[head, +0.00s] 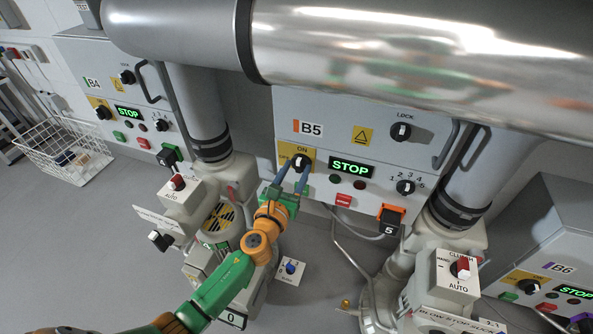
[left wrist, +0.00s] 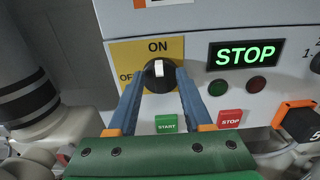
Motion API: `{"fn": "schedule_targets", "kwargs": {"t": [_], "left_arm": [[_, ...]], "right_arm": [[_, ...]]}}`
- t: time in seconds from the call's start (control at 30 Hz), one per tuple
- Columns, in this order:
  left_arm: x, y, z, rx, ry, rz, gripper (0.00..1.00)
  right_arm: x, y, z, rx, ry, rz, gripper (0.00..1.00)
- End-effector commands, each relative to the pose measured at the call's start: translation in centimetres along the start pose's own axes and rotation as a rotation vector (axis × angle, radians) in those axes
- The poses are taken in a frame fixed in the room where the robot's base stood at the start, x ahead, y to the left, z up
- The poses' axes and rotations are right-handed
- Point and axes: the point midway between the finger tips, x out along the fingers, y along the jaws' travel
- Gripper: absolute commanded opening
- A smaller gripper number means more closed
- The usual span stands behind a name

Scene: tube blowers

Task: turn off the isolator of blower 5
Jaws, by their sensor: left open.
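The B5 panel (head: 352,112) stands in the middle of the head view. Its isolator is a round black knob (head: 302,160) with a white mark, on a yellow plate lettered ON and OFF. In the left wrist view the knob (left wrist: 158,75) has its white mark upright, towards ON. My left gripper (head: 294,173) is open, its two blue fingers reaching up to the knob. In the left wrist view the fingertips (left wrist: 161,77) lie on either side of the knob's lower part; I cannot tell whether they touch it. My right gripper is not in view.
Right of the knob is a lit green STOP display (head: 352,167), with a green START button (left wrist: 167,124) and red STOP button (left wrist: 229,119) below. The LOCK knob (head: 401,131) and numbered selector (head: 406,187) are further right. A large metal pipe (head: 400,60) crosses above.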

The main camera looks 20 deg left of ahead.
Motion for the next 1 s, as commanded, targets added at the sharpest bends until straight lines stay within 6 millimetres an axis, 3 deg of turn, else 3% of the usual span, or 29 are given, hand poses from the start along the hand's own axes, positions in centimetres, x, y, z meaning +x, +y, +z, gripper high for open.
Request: {"fn": "schedule_targets", "kwargs": {"t": [0.23,0.43,0.77,1.0], "left_arm": [[0.32,-0.01,-0.01,-0.001,0.001,0.000,0.50],[0.30,-0.01,-0.01,-0.002,0.001,0.000,0.00],[0.29,0.01,-0.03,-0.017,0.001,0.000,0.00],[0.29,0.13,-0.06,-0.126,0.000,0.000,0.00]], "right_arm": [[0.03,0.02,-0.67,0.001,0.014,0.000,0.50],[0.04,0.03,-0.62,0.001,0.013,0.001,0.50],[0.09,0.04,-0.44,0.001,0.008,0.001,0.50],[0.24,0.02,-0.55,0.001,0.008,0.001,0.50]]}}
